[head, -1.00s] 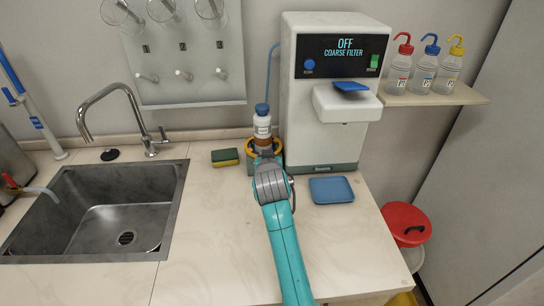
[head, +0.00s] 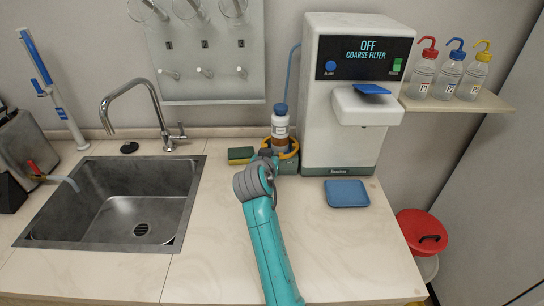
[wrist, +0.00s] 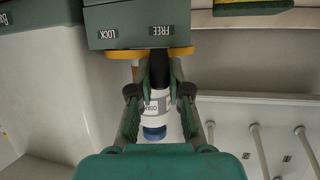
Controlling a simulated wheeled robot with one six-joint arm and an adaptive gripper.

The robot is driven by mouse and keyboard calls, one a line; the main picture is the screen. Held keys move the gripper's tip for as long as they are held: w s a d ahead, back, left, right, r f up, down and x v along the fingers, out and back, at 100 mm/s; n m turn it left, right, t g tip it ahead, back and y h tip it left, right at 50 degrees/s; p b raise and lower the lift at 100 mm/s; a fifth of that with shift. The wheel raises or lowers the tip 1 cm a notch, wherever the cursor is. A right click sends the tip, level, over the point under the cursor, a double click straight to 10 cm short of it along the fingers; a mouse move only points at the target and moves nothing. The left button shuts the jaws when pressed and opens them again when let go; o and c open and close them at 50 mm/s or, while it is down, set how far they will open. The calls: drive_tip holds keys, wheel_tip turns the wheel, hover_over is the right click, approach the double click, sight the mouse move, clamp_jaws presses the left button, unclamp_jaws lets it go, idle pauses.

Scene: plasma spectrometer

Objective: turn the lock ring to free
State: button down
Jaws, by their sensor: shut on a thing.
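The lock ring (head: 292,149) is a yellow-orange band around a white-capped-blue bottle (head: 280,124) with brown lower part, on a dark green base. In the wrist view the ring (wrist: 180,51) shows as a yellow strip under the base (wrist: 135,12), which bears the labels LOCK (wrist: 109,35) and FREE (wrist: 160,30). My gripper (wrist: 158,80) is shut on the ring's dark tab (wrist: 158,66), which lines up with FREE. In the head view my gripper (head: 267,157) is at the ring's front left, and my arm hides part of the ring and base.
The spectrometer housing (head: 345,150) stands close right of the base. A sponge (head: 240,155) lies just left. A blue tray (head: 346,194) lies front right, and the sink (head: 120,205) is at the left. The counter in front is clear apart from my arm.

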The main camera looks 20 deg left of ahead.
drive_tip(key=c, duration=1.4)
unclamp_jaws()
drive_tip(key=shift+s, duration=0.1)
drive_tip(key=v, duration=1.1)
drive_tip(key=shift+s+r, duration=0.1)
drive_tip(key=shift+s, duration=0.3)
